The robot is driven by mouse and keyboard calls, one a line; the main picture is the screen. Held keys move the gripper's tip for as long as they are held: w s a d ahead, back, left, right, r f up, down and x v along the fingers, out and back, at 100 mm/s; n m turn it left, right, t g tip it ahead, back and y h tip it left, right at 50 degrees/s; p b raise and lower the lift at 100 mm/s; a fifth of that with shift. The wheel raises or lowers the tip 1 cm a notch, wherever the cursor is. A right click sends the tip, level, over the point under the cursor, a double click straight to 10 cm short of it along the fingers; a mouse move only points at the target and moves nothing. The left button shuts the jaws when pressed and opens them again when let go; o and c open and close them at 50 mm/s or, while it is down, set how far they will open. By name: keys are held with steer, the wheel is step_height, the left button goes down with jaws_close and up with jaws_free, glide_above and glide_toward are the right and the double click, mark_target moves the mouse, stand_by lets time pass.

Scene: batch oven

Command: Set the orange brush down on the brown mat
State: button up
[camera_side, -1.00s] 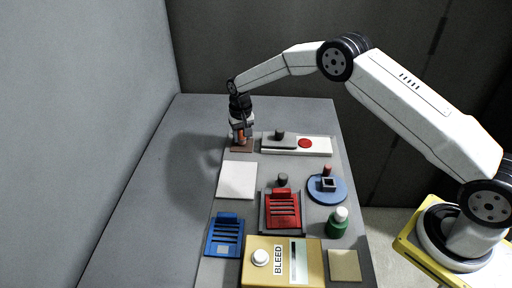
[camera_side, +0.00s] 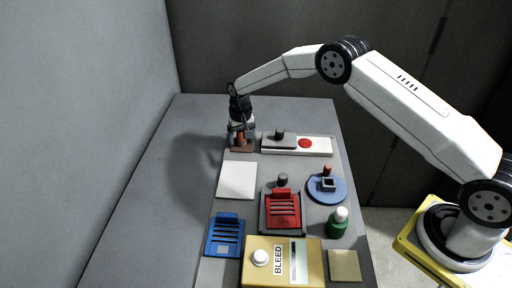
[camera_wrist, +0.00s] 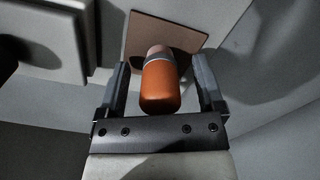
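The orange brush (camera_wrist: 160,88) stands between the two fingers of my gripper (camera_wrist: 160,68) in the wrist view, with a visible gap on each side. Its far end, with a grey band and a pale tip, meets the brown mat (camera_wrist: 140,32) in the picture. In the side view the orange brush (camera_side: 240,139) looks upright over the brown mat (camera_side: 241,149), at the far left of the work area. My gripper (camera_side: 240,134) is open around it there, pointing down. The exact contact under the brush is hard to see.
A white panel (camera_side: 322,146) with a grey block and red disc lies just right of the mat. A white square (camera_side: 238,180) lies nearer the camera.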

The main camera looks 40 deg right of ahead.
steer(key=shift+r, duration=0.1)
steer(key=shift+r, duration=3.85)
